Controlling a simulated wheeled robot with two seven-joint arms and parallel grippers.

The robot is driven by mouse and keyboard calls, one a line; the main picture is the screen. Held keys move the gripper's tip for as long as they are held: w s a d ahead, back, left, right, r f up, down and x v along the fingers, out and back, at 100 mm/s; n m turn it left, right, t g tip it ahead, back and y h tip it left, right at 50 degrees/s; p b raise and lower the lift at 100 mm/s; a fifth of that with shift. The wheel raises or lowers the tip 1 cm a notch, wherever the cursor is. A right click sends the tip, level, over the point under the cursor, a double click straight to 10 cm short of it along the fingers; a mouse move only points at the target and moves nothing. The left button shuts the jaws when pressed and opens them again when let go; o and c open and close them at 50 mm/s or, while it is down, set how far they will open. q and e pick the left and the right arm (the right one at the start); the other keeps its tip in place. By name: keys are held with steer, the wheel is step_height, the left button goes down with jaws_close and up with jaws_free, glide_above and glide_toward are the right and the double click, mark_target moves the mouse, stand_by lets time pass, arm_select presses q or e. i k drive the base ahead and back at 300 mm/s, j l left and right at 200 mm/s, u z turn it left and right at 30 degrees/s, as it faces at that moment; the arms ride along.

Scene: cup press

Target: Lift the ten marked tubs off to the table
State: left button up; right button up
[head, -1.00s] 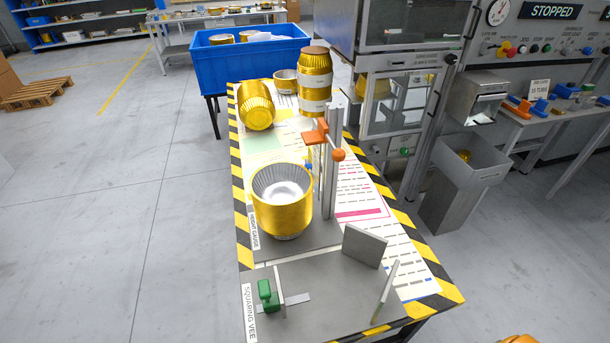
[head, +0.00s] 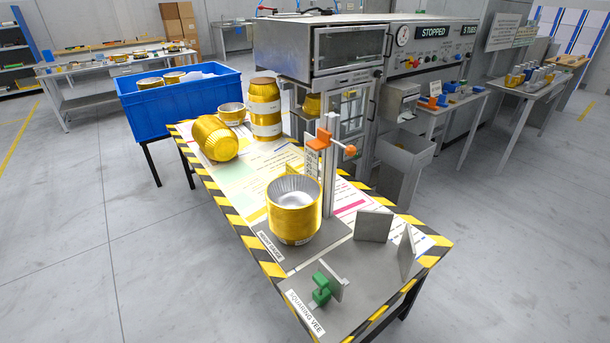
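A gold tub (head: 293,213) with a pale ribbed inside stands upright and open on the height gauge base. Another gold tub (head: 214,138) lies tilted on its side at the far end of the striped table (head: 228,214). A short gold ring-like tub (head: 231,115) is behind it. A tall gold stack (head: 265,108) with pale bands and a brown top stands to its right. More gold pieces (head: 150,83) show in the blue bin. I cannot make out which tubs are marked. Neither of my grippers is in view.
The height gauge post (head: 330,165) with orange arms rises beside the open tub. The squaring vee (head: 345,285), with a green clamp and upright plates, fills the near end. A blue bin (head: 185,100) stands behind left; the press (head: 320,55), reading STOPPED, stands behind right.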

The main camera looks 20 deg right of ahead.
mark_target(292, 197)
steer(key=i+j+z, duration=0.45)
steer(key=j, duration=0.2)
steer(key=i+j+z, duration=0.45)
steer(key=j, duration=0.3)
steer(key=i+j+z, duration=0.5)
steer(key=j, duration=0.2)
